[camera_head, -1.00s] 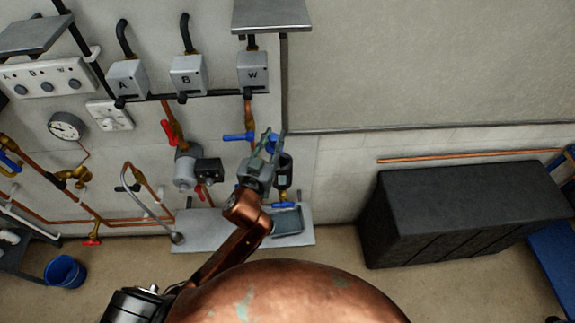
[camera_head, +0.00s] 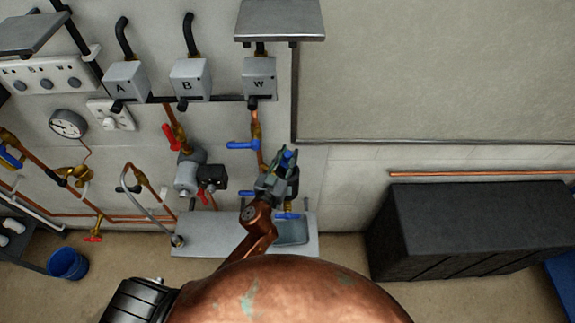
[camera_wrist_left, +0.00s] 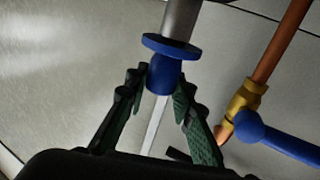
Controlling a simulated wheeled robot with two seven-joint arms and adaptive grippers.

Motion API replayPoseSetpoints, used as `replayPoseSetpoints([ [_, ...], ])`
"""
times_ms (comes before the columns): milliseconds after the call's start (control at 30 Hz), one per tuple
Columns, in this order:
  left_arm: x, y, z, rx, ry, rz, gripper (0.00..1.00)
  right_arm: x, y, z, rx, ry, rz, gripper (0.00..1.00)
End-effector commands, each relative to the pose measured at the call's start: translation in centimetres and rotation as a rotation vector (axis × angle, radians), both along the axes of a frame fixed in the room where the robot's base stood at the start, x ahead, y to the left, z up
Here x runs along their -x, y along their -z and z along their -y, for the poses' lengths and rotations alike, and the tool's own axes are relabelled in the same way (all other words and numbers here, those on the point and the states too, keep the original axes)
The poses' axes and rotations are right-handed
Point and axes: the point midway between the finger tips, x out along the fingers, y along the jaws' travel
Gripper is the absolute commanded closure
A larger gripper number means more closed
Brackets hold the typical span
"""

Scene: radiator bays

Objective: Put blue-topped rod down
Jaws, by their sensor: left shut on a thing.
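The blue-topped rod shows in the left wrist view as a rounded blue top (camera_wrist_left: 164,74) with a blue collar and a grey shaft running up out of the picture. My left gripper (camera_wrist_left: 160,84) is shut on the blue top, one green-padded finger on each side. In the head view the left gripper (camera_head: 283,163) is in front of the wall below box W, with the blue top (camera_head: 288,154) at its tips. The gripper hides most of the rod there. My right gripper is not in view.
A grey shelf (camera_head: 210,236) with a shallow tray (camera_head: 293,231) lies below the gripper. A blue-handled valve (camera_head: 243,145) and a copper pipe are close by on the left. Box W (camera_head: 259,78) is above. A black chest (camera_head: 475,232) stands to the right.

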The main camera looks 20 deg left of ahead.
Motion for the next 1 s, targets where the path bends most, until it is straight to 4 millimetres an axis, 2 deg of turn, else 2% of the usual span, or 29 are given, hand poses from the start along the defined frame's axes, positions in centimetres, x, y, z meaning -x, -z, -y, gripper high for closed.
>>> replayPoseSetpoints([
  [200, 0.0, 1.9, -0.1, 0.000, -0.003, 0.003, 1.00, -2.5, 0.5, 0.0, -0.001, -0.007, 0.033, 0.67],
  [400, 0.0, 4.8, -0.2, 0.000, -0.005, 0.001, 1.00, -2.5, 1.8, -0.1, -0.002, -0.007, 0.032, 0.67],
  [867, 0.0, 5.4, -0.2, -0.001, -0.004, 0.003, 1.00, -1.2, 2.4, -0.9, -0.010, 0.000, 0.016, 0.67],
  [900, 0.0, 5.5, -0.3, -0.001, -0.004, 0.001, 0.77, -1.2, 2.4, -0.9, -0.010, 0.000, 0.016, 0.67],
  [1000, 0.0, 5.4, -0.3, -0.001, -0.004, 0.001, 0.70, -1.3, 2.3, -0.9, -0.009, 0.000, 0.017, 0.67],
])
